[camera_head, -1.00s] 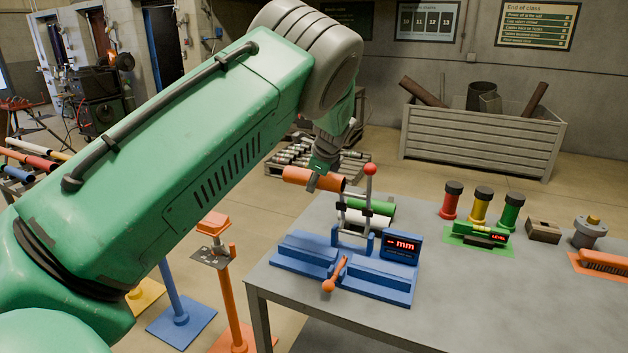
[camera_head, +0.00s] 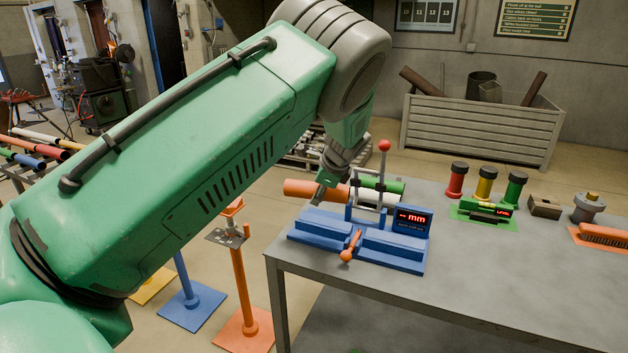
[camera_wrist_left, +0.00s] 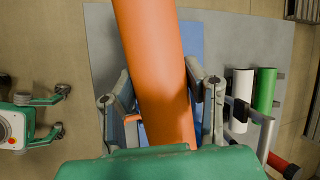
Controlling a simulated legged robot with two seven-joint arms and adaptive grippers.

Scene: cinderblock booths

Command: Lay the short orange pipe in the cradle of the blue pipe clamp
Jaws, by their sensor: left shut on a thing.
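The blue pipe clamp (camera_head: 325,228) stands at the table's near left corner, with a raised lever and a red knob at its back. My left gripper (camera_head: 332,190) is shut on the short orange pipe (camera_head: 303,188) and holds it roughly level above the clamp. In the left wrist view the pipe (camera_wrist_left: 155,50) runs between the two fingers (camera_wrist_left: 165,108), over the blue base (camera_wrist_left: 192,45). The pipe hides much of the base and the cradle there. My right gripper (camera_wrist_left: 62,112) shows at the left of the left wrist view, its fingers apart and empty.
White and green pipes (camera_head: 382,186) lie just behind the clamp. The clamp's orange handle (camera_head: 350,248) sticks out in front. Red, yellow and green cylinders (camera_head: 486,184), a green level (camera_head: 485,210) and an orange brush (camera_head: 603,233) stand further right. The table's front middle (camera_head: 500,270) is clear.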

